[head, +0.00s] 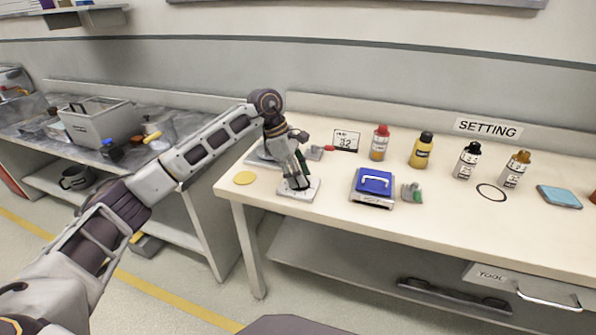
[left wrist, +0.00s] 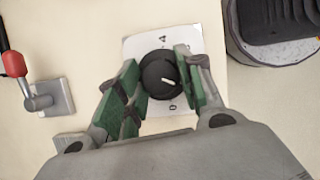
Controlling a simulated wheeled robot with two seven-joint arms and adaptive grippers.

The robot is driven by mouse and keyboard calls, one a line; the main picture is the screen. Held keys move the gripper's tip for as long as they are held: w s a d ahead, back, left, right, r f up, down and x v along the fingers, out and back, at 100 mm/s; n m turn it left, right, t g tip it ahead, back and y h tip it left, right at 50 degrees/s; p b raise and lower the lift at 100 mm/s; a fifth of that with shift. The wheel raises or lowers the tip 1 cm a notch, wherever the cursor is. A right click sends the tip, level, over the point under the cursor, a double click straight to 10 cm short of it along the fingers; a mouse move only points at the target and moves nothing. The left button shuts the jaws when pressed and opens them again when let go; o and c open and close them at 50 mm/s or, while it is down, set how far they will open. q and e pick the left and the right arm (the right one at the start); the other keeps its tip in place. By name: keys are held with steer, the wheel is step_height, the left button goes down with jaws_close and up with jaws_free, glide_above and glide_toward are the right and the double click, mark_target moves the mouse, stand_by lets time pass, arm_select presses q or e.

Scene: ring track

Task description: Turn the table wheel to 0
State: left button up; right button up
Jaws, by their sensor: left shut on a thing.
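The table wheel is a black round knob (left wrist: 158,72) with a white pointer mark, on a white plate (left wrist: 136,46). A 4 shows at the plate's top and a 0 near its bottom in the left wrist view. The pointer mark slants toward the right finger, not straight at the 0. My left gripper (left wrist: 160,84) has its green-padded fingers on either side of the knob and is shut on it. In the head view my left gripper (head: 297,181) hides the knob above the white plate (head: 306,194). My right gripper is not in view.
A red-handled lever (head: 326,148) and a sign reading 32 (head: 346,140) stand behind. A blue-topped box (head: 374,183) sits to the right, with several bottles beyond. The table's front strip is mostly clear.

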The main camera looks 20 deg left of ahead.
arm_select(q)
steer(key=shift+w+r+m+g+p, duration=0.1)
steer(key=shift+m+g+p, duration=0.3)
steer(key=shift+m, duration=0.7)
steer(key=m+g, duration=0.1)
steer(key=m, duration=0.2)
steer(key=shift+y+p, duration=0.3)
steer(key=shift+p, duration=0.05)
steer(key=m, duration=0.2)
steer(key=m+g, duration=0.1)
steer(key=m, duration=0.1)
steer(key=shift+w+g+y, duration=0.15)
steer(key=shift+g+y, duration=0.15)
steer(key=shift+y, duration=0.1)
steer(key=shift+m, duration=0.6)
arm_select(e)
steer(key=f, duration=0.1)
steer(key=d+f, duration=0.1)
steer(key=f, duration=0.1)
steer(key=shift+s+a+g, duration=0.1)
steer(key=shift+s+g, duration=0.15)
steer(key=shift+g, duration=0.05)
arm_select(q)
steer(key=o, duration=1)
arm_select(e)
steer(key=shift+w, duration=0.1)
